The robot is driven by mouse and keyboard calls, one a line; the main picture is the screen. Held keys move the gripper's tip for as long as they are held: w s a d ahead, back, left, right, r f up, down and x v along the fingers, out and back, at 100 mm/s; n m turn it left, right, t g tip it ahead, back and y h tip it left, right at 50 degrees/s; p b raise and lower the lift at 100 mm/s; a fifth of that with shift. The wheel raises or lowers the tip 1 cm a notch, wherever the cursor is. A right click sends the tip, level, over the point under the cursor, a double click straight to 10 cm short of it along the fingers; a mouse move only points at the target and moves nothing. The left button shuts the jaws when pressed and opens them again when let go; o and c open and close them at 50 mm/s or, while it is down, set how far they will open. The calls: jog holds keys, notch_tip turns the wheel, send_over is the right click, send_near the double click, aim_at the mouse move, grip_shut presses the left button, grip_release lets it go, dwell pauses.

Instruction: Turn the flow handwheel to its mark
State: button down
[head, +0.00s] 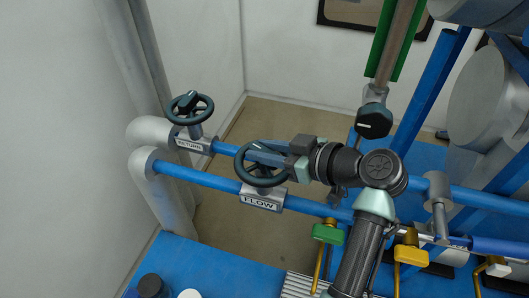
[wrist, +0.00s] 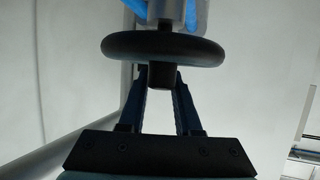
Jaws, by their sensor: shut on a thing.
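The flow handwheel (head: 241,172) is a dark round wheel above the plate reading FLOW (head: 260,200) on the lower blue pipe. My gripper (head: 262,153) reaches across the wheel from the right. In the wrist view, the wheel (wrist: 125,47) appears nearly edge-on. A dark knob (wrist: 162,76) sticks out from its rim or face, and my gripper's two fingertips (wrist: 161,84) are shut on it from both sides. The arm hides part of the wheel in the head view.
The return handwheel (head: 204,107) stands behind and left, over its RETURN plate (head: 192,144). A green valve handle (head: 327,234) and a yellow one (head: 410,255) are at the lower right. Large grey pipes rise at the left. Dark and white round objects sit at the bottom left.

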dwell(0.3)
jog(key=c, duration=0.6)
grip_release()
jog(key=b+v, duration=0.2)
jog(key=v, duration=1.1)
